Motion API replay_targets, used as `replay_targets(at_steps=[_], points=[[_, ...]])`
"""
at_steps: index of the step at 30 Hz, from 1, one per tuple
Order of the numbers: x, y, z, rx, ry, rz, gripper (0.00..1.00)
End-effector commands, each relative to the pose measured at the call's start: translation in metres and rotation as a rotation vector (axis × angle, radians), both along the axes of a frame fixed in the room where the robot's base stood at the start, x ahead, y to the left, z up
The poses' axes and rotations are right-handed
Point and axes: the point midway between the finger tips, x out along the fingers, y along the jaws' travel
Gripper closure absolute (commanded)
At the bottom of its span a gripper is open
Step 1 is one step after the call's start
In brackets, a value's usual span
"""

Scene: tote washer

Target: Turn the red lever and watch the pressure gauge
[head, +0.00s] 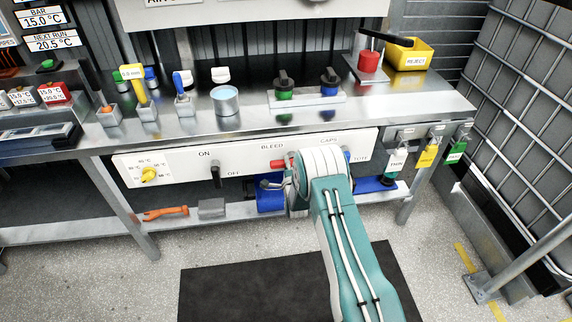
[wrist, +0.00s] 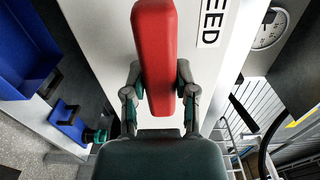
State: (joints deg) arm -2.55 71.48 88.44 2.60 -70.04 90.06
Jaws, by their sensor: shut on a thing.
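The red lever (wrist: 155,45) fills the middle of the wrist view, by a label reading "EED" on a white panel. My gripper (wrist: 160,85) has a finger on each side of the lever and is shut on it. In the head view a small part of the red lever (head: 277,163) shows below the BLEED label, pointing left. My gripper (head: 287,183) is beside it, and my arm hides the rest. A round white gauge (wrist: 270,28) shows at the upper right of the wrist view; its reading is too small to tell.
A black ON/OFF handle (head: 216,174) and a yellow knob (head: 149,174) are left on the white panel (head: 250,158). Blue bins (head: 270,196) are below. Tags (head: 426,155) hang at the right. A steel worktop (head: 250,122) juts above; the floor mat (head: 230,290) is clear left of my arm.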

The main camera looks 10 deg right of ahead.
Motion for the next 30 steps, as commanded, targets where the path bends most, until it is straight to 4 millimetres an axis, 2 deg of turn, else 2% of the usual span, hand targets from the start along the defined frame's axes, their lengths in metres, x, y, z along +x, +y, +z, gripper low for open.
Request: replay_targets(at_steps=[8,9,11,23,26,30], points=[[0.0,-0.004,-0.003,0.003,0.007,-0.009,1.0],[-0.001,-0.004,-0.003,0.003,0.007,-0.009,0.55],[-0.001,-0.004,-0.003,0.003,0.007,-0.009,0.29],[-0.002,0.0,-0.001,-0.001,0.002,-0.003,0.29],[-0.008,0.0,-0.001,-0.001,0.003,-0.003,0.29],[-0.029,-0.001,-0.001,-0.001,0.005,-0.003,0.29]])
